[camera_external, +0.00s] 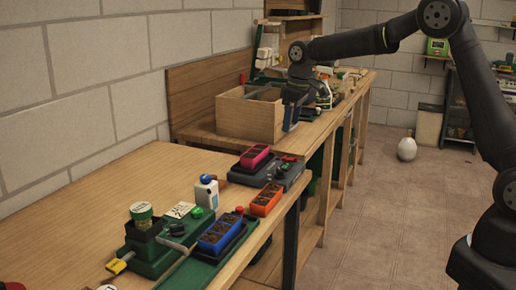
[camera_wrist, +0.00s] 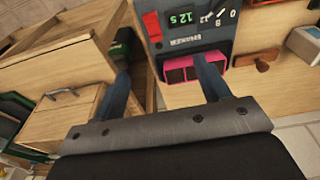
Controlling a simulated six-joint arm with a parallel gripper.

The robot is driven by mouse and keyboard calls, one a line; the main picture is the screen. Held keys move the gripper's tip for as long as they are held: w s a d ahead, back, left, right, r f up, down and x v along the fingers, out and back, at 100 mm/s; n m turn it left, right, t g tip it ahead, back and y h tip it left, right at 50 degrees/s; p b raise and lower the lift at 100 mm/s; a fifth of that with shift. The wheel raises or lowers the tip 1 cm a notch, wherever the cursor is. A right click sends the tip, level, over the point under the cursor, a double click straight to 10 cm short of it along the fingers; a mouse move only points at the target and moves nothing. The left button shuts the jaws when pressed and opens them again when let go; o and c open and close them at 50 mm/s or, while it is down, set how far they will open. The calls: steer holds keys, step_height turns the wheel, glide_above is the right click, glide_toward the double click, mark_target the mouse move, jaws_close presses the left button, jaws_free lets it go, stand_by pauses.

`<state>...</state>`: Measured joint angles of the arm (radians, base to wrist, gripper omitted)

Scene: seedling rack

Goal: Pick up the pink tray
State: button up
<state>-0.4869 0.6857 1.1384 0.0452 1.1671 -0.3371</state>
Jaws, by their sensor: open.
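The pink tray (camera_external: 255,157), a small planter with dark cells, sits on a dark grey device (camera_external: 284,177) marked with a digital display. In the wrist view the pink tray (camera_wrist: 178,68) shows between my two fingers, closer to the right finger, which hides its right part. My gripper (camera_external: 291,118) is open and empty, pointing down beside the wooden box, above and beyond the pink tray. In the wrist view my gripper (camera_wrist: 162,70) shows two blue-grey fingers spread apart, touching nothing that I can make out.
An open wooden box (camera_external: 250,114) stands at the back beside my gripper. An orange tray (camera_external: 266,200), a blue tray (camera_external: 221,233) and a white bottle (camera_external: 206,192) stand nearer. The left of the near bench is clear.

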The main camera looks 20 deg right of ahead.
steer(key=a+r+n+h, duration=0.2)
steer(key=a+r+n, duration=0.1)
steer(key=a+n, duration=0.5)
steer(key=a+r+n+h, duration=0.1)
steer(key=a+r+n, duration=0.4)
steer(key=n, duration=0.5)
glide_above(255, 151)
steer(key=s+a, duration=0.1)
steer(key=s, duration=0.1)
steer(key=shift+t, duration=0.3)
steer(key=x, duration=0.4)
steer(key=s+a+x, duration=0.1)
steer(key=x, duration=0.6)
steer(key=shift+s+a+f, duration=0.2)
steer(key=shift+a+f, duration=0.2)
steer(key=shift+f, duration=0.2)
steer(key=shift+x, duration=3.1)
steer(key=shift+a, duration=0.1)
steer(key=c, duration=1.2)
steer(key=shift+r, duration=0.15)
